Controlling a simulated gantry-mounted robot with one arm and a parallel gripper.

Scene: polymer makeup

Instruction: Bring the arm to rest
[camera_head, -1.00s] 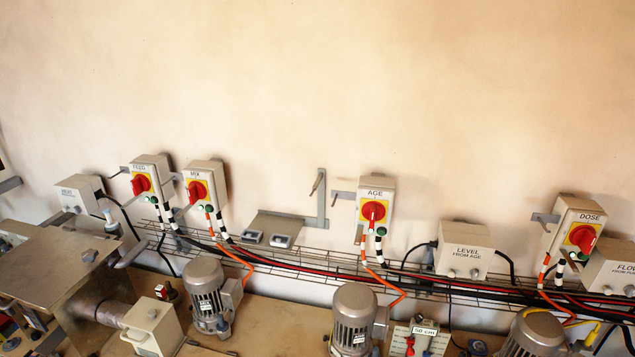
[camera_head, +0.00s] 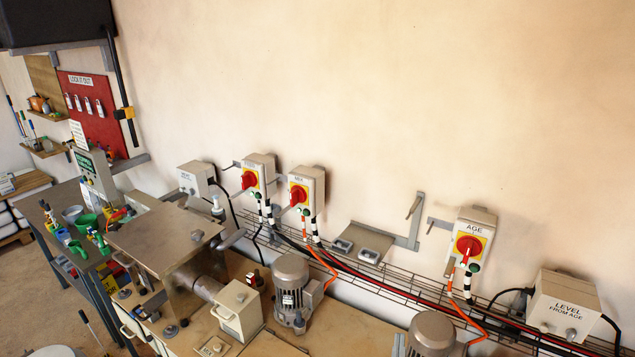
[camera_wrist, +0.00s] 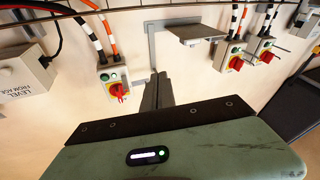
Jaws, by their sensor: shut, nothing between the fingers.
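My gripper (camera_wrist: 158,92) shows in the wrist view, with its two dark fingers together and nothing between them. Its green housing with a small lit display fills the lower part of that view. The wrist view looks towards the wall and is upside down. The AGE switch box (camera_wrist: 114,80) appears just left of the fingers there, apart from them as far as I can tell. In the head view the AGE box (camera_head: 472,245) hangs on the wall with a red knob. My arm and gripper do not show in the head view.
The MIX switch (camera_head: 304,194), another red-knob switch (camera_head: 258,178) and the LEVEL box (camera_head: 563,307) line the wall. Brackets (camera_head: 414,226) stick out beside them. Motors (camera_head: 292,285) stand on the bench below. A red lockout board (camera_head: 93,112) hangs at left. The upper wall is bare.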

